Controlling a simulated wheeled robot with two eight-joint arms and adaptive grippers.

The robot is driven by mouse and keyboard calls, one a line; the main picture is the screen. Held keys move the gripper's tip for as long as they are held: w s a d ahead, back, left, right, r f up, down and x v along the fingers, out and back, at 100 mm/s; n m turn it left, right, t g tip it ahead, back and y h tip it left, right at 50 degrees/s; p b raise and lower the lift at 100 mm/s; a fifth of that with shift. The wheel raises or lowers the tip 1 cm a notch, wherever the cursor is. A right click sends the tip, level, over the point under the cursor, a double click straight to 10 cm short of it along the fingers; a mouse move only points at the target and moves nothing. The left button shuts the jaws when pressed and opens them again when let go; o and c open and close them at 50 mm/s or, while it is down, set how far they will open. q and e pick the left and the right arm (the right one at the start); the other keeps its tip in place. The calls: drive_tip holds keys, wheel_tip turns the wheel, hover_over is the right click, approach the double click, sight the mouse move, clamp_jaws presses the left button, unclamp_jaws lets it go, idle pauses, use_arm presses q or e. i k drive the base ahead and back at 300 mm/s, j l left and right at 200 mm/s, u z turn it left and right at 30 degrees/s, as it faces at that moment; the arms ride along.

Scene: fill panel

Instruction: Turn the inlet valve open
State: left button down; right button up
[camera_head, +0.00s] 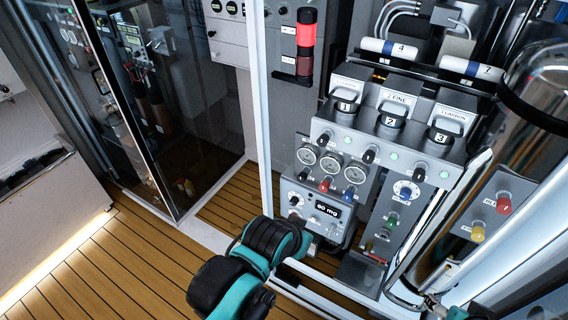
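The fill panel (340,185) stands right of centre. It carries a red knob (325,184), a blue knob (349,192), a green knob (391,221) and black knobs. To their right, a side plate has a red knob (503,204) and a yellow knob (478,232). The labels beside the knobs are too small to read, so I cannot tell which is the inlet valve or how it is set. My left arm, teal and black, reaches up in front of the panel's lower left. Its gripper is hidden.
Three numbered filter housings (391,119) top the panel, above three gauges (330,163). A display (328,209) sits below. A shiny cylinder (500,150) stands close on the right. A white upright post (261,110) and glass cabinet (125,100) are left. Wooden floor (110,265) is clear at lower left.

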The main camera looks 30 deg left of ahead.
sight(302, 178)
drive_tip(key=u, duration=0.9)
